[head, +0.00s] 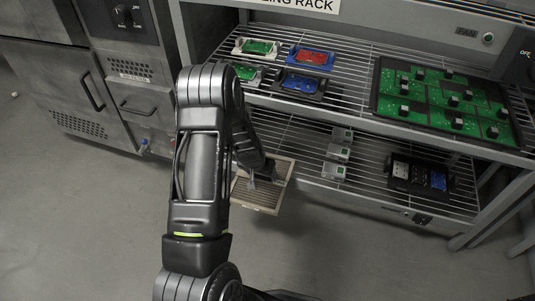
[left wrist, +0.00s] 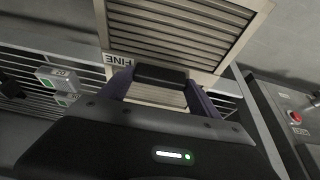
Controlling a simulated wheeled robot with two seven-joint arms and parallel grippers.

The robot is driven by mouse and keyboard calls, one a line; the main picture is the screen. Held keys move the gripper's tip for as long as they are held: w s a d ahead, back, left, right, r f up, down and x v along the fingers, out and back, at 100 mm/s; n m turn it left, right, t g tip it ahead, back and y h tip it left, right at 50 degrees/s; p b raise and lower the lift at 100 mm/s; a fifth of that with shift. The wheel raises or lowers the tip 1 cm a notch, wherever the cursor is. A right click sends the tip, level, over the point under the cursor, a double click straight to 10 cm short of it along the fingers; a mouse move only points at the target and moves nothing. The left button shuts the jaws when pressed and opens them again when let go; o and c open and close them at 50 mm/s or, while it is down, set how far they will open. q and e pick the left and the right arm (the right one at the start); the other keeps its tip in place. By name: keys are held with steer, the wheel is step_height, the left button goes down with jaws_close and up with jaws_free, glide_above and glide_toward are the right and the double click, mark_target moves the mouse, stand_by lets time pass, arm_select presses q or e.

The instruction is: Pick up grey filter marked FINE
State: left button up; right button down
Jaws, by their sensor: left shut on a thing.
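The filter marked FINE (left wrist: 185,35) is a flat beige-grey frame with dark slats, and its FINE label shows upside down in the left wrist view. In the head view the filter (head: 256,200) is held tilted in front of the rack's lower shelf, over the floor. My left gripper (head: 264,176) is partly hidden there by its own arm. My right gripper is in neither view.
The rack's upper shelf carries small trays with green, red (head: 312,57) and blue boards, and a large green board panel (head: 445,98). The lower shelf holds small grey boxes (head: 338,152) and a black tray (head: 419,177). Grey cabinets (head: 75,85) stand at left. The floor in front is clear.

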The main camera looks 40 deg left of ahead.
mark_target(257, 191)
arm_select(q)
steer(key=s, duration=0.1)
steer(key=s+d, duration=0.1)
steer(key=s, duration=0.2)
steer(key=shift+s+d, duration=0.3)
steer(key=shift+d, duration=0.05)
